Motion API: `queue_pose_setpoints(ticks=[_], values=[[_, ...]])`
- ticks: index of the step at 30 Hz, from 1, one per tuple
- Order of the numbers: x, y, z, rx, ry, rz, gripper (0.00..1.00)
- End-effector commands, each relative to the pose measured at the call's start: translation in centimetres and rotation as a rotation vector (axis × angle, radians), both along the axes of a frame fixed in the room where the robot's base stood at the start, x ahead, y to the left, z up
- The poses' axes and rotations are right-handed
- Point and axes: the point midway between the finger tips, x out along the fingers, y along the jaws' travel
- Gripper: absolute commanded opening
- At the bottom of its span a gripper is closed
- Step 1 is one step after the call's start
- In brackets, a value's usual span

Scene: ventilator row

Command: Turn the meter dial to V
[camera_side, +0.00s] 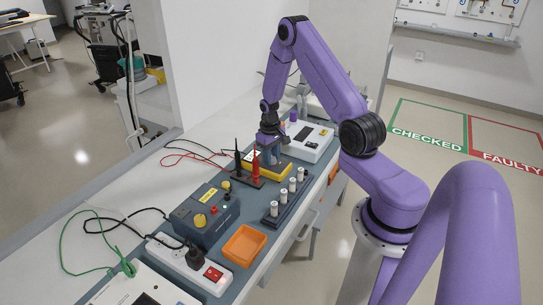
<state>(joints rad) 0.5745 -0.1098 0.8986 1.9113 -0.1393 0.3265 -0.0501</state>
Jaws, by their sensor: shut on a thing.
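The meter (281,172), a yellow-edged box, lies on the bench below the end of my purple arm. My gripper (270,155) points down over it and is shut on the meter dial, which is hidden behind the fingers. Its markings, including the V, are too small and covered to read. A black probe and a red probe (255,165) stand upright in a dark holder just left of the meter, close to my gripper.
A rack of several white cylinders (283,203) stands in front of the meter. A white device (308,140) stands behind it. Cables lie along the left.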

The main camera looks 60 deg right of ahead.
Motion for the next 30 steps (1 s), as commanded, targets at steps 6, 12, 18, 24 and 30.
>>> queue_pose_setpoints(ticks=[6,12,18,24,30], values=[[0.0,0.0,0.0,0.000,0.000,0.001,0.58],[0.0,0.0,0.0,0.000,0.000,0.001,0.58],[0.1,0.0,1.3,-0.002,-0.003,0.001,0.58],[0.2,0.1,4.5,-0.002,-0.005,0.000,0.58],[0.2,0.3,8.4,-0.002,-0.004,0.002,0.58]])
